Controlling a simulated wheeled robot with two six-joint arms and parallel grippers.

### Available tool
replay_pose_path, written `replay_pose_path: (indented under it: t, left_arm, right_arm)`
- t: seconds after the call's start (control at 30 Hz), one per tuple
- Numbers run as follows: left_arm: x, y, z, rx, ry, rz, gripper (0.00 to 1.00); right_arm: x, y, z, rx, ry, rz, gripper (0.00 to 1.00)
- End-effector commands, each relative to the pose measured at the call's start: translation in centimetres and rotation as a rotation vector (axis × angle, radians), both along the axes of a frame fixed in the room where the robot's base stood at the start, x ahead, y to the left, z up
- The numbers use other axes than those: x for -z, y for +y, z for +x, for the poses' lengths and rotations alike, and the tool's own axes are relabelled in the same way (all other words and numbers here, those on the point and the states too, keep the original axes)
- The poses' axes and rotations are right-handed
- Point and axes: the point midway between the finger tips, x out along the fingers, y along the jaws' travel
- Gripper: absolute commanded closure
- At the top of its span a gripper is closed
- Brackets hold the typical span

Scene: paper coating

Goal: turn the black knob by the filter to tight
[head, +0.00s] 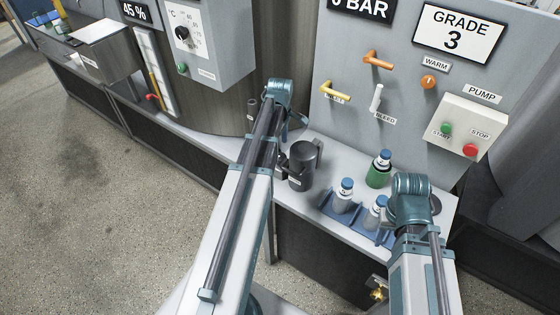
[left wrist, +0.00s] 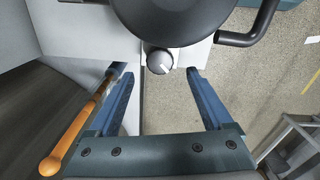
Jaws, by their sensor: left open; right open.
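The filter is a dark grey canister (head: 304,166) with a bent handle, standing on the light counter. It also shows at the top of the left wrist view (left wrist: 175,18). The round black knob (left wrist: 160,62) sits on the canister's near side, with a white mark pointing down and right. My left gripper (left wrist: 156,72) is open, its blue fingers apart on either side of the knob, with gaps visible. I cannot tell its exact depth. In the head view the left arm hides most of that gripper. My right gripper (head: 409,203) is by the bottle rack; its fingers are hard to make out.
A blue rack (head: 352,225) with white bottles and a green bottle (head: 378,170) stand right of the filter. Yellow (head: 335,92) and orange (head: 378,60) levers and a pump box (head: 463,130) are on the panel behind. An orange-ended rod (left wrist: 52,164) shows beside my left gripper.

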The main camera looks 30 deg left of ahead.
Motion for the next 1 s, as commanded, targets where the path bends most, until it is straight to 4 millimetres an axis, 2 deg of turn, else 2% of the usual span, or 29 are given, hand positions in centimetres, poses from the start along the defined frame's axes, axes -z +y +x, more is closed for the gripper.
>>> replay_pose_path:
  t: [0.03, 0.3, 0.7, 1.0]
  left_arm:
    - [1.5, 0.0, 0.0, 0.000, 0.000, 0.000, 0.16]
    - [4.7, 0.0, 0.0, 0.000, 0.000, 0.000, 0.16]
    - [5.1, 0.0, 0.0, 0.000, 0.000, 0.000, 0.16]
    - [5.1, 0.0, 0.0, 0.000, 0.000, 0.000, 0.70]
  right_arm:
    - [1.5, 0.0, 0.0, 0.000, 0.000, 0.000, 0.50]
    - [4.7, 0.0, 0.0, 0.000, 0.000, 0.000, 0.50]
    - [5.1, 0.0, 0.0, 0.000, 0.000, 0.000, 0.50]
    - [5.1, 0.0, 0.0, 0.000, 0.000, 0.000, 0.50]
